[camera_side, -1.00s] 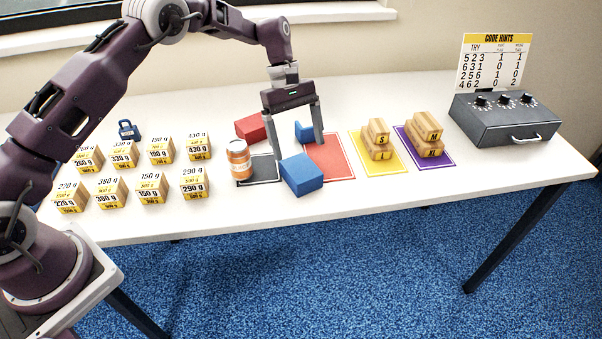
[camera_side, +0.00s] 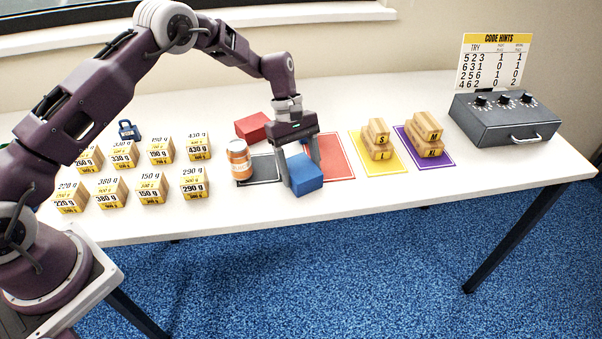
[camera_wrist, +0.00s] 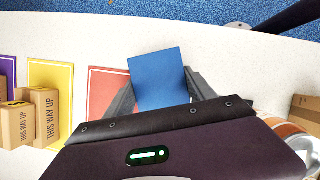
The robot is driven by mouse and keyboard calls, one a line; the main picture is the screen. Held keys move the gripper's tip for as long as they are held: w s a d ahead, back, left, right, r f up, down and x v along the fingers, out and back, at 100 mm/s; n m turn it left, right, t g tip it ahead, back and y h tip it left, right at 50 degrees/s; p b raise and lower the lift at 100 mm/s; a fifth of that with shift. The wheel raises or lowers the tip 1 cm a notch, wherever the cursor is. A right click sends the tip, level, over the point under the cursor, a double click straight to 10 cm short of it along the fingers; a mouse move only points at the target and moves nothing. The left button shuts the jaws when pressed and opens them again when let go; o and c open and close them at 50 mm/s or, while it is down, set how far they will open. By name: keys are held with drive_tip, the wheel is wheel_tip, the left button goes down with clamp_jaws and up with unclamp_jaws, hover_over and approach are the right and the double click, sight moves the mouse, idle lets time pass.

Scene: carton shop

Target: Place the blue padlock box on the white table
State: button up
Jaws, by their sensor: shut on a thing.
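A plain blue box (camera_side: 305,177) is low at the table's front, beside the lower left of the red mat (camera_side: 338,167). My gripper (camera_side: 302,170) points down over it, one finger on each side, shut on the box. In the wrist view the blue box (camera_wrist: 158,78) sits between both fingers of my gripper (camera_wrist: 160,92). I cannot tell whether its underside touches the table. A small blue padlock (camera_side: 128,130) stands at the far left behind the labelled weight boxes. The white table (camera_side: 250,215) carries everything.
An orange-labelled jar (camera_side: 239,160) stands close left of my gripper by the black mat (camera_side: 266,168). A red box (camera_side: 252,127) lies behind. Free table lies along the front and back right.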

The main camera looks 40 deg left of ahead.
drive_tip(key=c, duration=0.4)
wheel_tip(320, 180, up, 10)
drive_tip(key=shift+r, duration=0.1)
wheel_tip(320, 180, up, 11)
hover_over(301, 167)
drive_tip(key=a+f+n+y, duration=0.2)
drive_tip(key=a+f+y, duration=0.15)
drive_tip(key=a, duration=0.75)
drive_tip(key=a+f+n+y, duration=0.3)
drive_tip(key=a+f, duration=0.1)
drive_tip(key=a, duration=0.8)
drive_tip(key=a+f+n+y, duration=0.2)
drive_tip(key=a+f+y, duration=0.15)
drive_tip(key=a, duration=0.75)
drive_tip(key=s+a+r+n+g+y, duration=0.15)
drive_tip(key=s+a+r, duration=0.25)
drive_tip(key=a, duration=0.4)
drive_tip(key=s+a+r+g+y, duration=0.1)
drive_tip(key=s+a+r+y, duration=0.1)
drive_tip(key=s+a+r, duration=0.35)
drive_tip(key=s+a+r+n+g+y, duration=0.1)
drive_tip(key=s+a+r+y, duration=0.1)
drive_tip(key=a, duration=0.8)
drive_tip(key=shift+y, duration=0.55)
drive_tip(key=f, duration=2.1)
drive_tip(key=shift+d, duration=0.2)
